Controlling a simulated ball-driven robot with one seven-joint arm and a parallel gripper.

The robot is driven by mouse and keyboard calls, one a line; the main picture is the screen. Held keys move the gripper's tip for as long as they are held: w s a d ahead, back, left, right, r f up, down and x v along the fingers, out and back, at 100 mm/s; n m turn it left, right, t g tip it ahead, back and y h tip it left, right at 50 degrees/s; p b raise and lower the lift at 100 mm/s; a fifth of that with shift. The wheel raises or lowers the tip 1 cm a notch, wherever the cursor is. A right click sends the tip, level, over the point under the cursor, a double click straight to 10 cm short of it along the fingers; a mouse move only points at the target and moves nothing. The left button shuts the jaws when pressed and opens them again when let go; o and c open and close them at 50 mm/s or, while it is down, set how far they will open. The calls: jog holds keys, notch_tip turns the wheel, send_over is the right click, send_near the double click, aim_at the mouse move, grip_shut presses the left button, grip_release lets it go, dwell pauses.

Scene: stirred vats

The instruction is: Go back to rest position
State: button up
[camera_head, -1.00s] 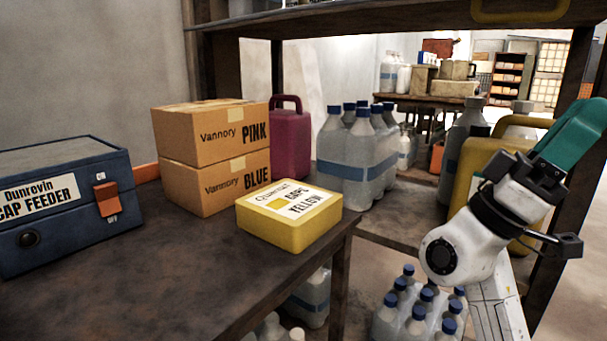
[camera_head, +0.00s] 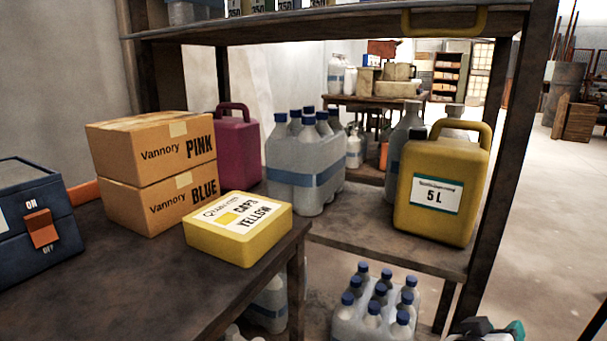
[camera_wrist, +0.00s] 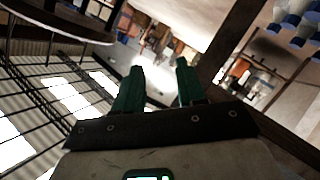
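My gripper (camera_wrist: 158,85) shows in the wrist view with its two green fingers apart and nothing between them. In the head view only a small dark and green part of my arm's end (camera_head: 487,328) shows at the bottom right edge, low beside the shelf. The gripper touches nothing that I can see.
A dark table holds a yellow caps box (camera_head: 238,228), two cardboard boxes (camera_head: 152,172) and a blue feeder (camera_head: 38,225). The shelf beside it holds a yellow 5 L canister (camera_head: 441,190) and wrapped bottles (camera_head: 305,165). Open floor (camera_head: 550,200) lies at the right.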

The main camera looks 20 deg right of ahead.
jog(key=s+a+f+n+y, duration=0.2)
jog(key=a+f+y, duration=0.2)
jog(key=f, duration=0.3)
jog(key=s+a+f+n+y, duration=0.2)
jog(key=a+f+y, duration=0.1)
jog(key=f, duration=0.5)
jog(key=s+a+f+n+g+y+p, duration=0.2)
jog(key=s+a+f+n+y, duration=0.1)
jog(key=s+a+f+y, duration=0.65)
notch_tip(320, 180, up, 39)
jog(key=a+h+p, duration=0.2)
jog(key=p, duration=3.5)
jog(key=shift+n+p, duration=0.3)
